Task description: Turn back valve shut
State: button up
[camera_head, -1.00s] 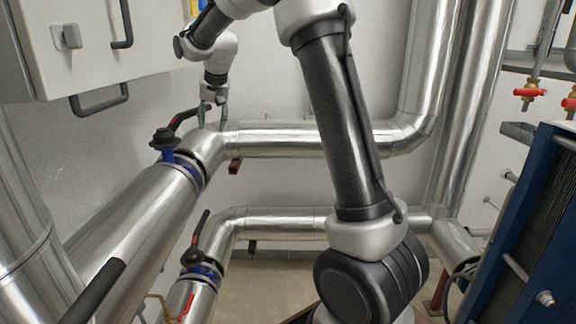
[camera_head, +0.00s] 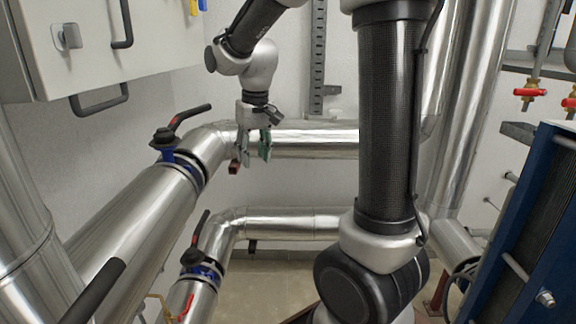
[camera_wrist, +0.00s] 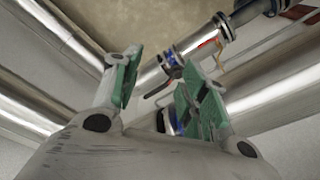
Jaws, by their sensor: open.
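Two valves with black lever handles show in the head view. The upper valve (camera_head: 165,138) sits on a thick silver pipe with a blue flange, its lever (camera_head: 190,115) pointing up and right. The lower valve (camera_head: 192,257) sits on a smaller pipe, its lever (camera_head: 201,228) pointing steeply up. My gripper (camera_head: 253,155) hangs fingers down, open and empty, to the right of the upper valve and apart from its lever. In the wrist view my gripper (camera_wrist: 163,65) has green pads apart, with a blue-flanged valve (camera_wrist: 171,62) beyond them, partly hidden by the right finger.
A grey cabinet (camera_head: 95,45) with handles hangs at upper left. Silver pipes (camera_head: 310,138) run behind my gripper along the wall. A blue plate exchanger (camera_head: 525,230) stands at right. Small red-handled valves (camera_head: 530,93) are at the right edge.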

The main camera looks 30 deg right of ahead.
jog(key=s+d, duration=0.2)
jog(key=s, duration=1)
jog(key=shift+s+d+r, duration=0.15)
jog(key=shift+s+r, duration=0.15)
jog(key=shift+r, duration=0.1)
